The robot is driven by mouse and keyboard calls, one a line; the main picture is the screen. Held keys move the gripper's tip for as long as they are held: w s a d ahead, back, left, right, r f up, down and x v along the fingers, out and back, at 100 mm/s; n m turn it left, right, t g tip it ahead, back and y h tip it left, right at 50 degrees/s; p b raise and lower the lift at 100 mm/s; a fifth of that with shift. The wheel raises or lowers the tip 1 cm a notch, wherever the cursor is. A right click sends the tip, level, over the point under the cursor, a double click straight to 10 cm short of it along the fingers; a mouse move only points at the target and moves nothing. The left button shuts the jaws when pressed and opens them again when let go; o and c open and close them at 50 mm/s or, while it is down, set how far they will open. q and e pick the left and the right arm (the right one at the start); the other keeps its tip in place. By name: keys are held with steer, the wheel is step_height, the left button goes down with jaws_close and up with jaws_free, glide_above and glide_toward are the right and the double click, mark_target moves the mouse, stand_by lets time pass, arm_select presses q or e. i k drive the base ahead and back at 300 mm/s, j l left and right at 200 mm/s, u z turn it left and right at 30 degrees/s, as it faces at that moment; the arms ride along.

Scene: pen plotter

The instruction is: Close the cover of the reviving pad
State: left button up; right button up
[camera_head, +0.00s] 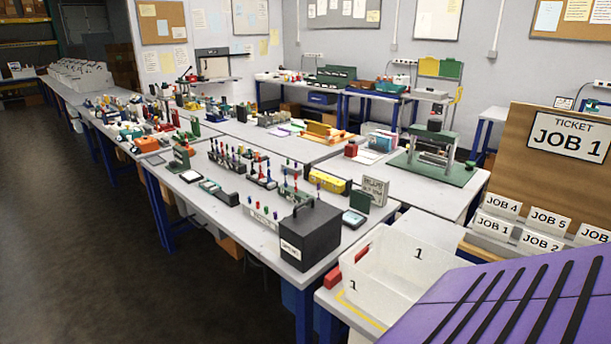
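A small dark-framed pad (353,218) with a pale top lies near the right end of the middle table. A dark green upright piece (360,202) stands at its back edge and looks like its raised cover. A similar pale-topped pad (209,187) lies farther left on the same table, with a dark green piece (228,198) beside it. No readable label shows which one is the reviving pad. Neither of my grippers is in view.
A black handled box (310,236) stands at the table's front corner, left of the nearer pad. A small lettered sign (375,190) stands behind the pad. A purple striped surface (520,305) fills the lower right. The floor at left is clear.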

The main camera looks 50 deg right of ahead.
mark_target(360, 200)
steer(key=i+j+z, duration=0.15)
steer(key=i, duration=0.55)
steer(key=i+j+z, duration=0.15)
steer(key=i, duration=0.6)
